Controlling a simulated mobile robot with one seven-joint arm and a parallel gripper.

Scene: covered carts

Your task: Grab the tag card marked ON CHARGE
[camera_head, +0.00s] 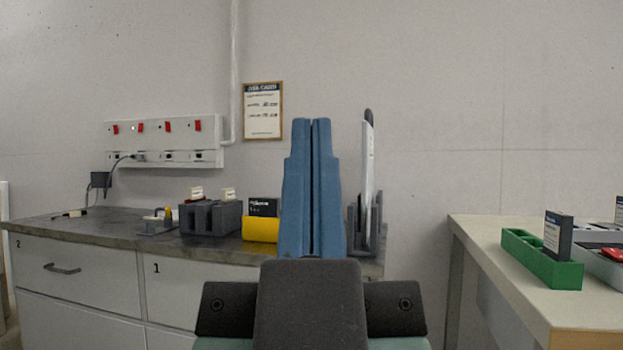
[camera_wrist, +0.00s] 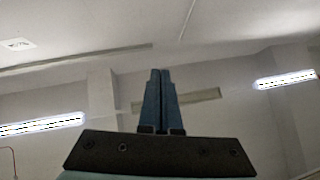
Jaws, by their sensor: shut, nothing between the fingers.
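I cannot read ON CHARGE on any card. A dark card with pale print (camera_head: 264,207) stands at a yellow block (camera_head: 260,229) on the grey counter (camera_head: 95,226), left of my gripper. Two small cream tags (camera_head: 196,192) (camera_head: 228,194) stick up from a dark grey slotted holder (camera_head: 210,218) beside it. Another dark card (camera_head: 558,236) stands in a green tray (camera_head: 541,260) on the right table. My gripper (camera_head: 311,121) points upward, shut and empty, in front of the counter, hiding part of it. In the wrist view its blue fingers (camera_wrist: 160,72) are together against the ceiling.
A white wall panel (camera_head: 163,141) with red switches is above the counter, with a cable to a dark plug. A tall white panel (camera_head: 367,185) stands in a grey rack just right of my gripper. A gap separates the counter from the pale table (camera_head: 485,236).

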